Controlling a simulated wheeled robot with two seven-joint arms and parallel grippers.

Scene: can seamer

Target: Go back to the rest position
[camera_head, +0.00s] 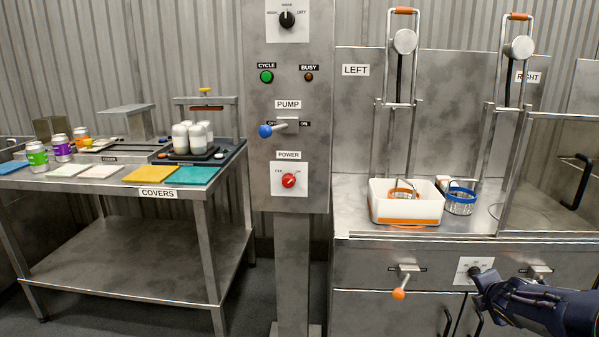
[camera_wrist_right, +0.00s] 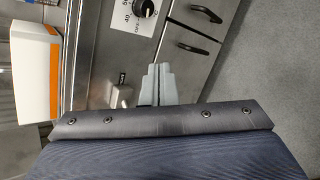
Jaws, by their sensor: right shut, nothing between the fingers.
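My right gripper (camera_head: 478,283) is at the lower right of the head view, in front of the machine's lower panel and close to the black dial (camera_head: 475,271). In the right wrist view its grey fingers (camera_wrist_right: 158,72) are together with nothing between them, and the dial (camera_wrist_right: 144,8) lies beyond their tips. I cannot tell whether they touch the panel. My left gripper is out of view.
An orange-knobbed lever (camera_head: 399,293) sticks out left of the dial. A white tub (camera_head: 405,212) and a blue-rimmed basket (camera_head: 460,203) stand on the machine's deck. A control column (camera_head: 290,130) separates it from the covers table (camera_head: 95,186). Door handles (camera_wrist_right: 198,47) lie below the panel.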

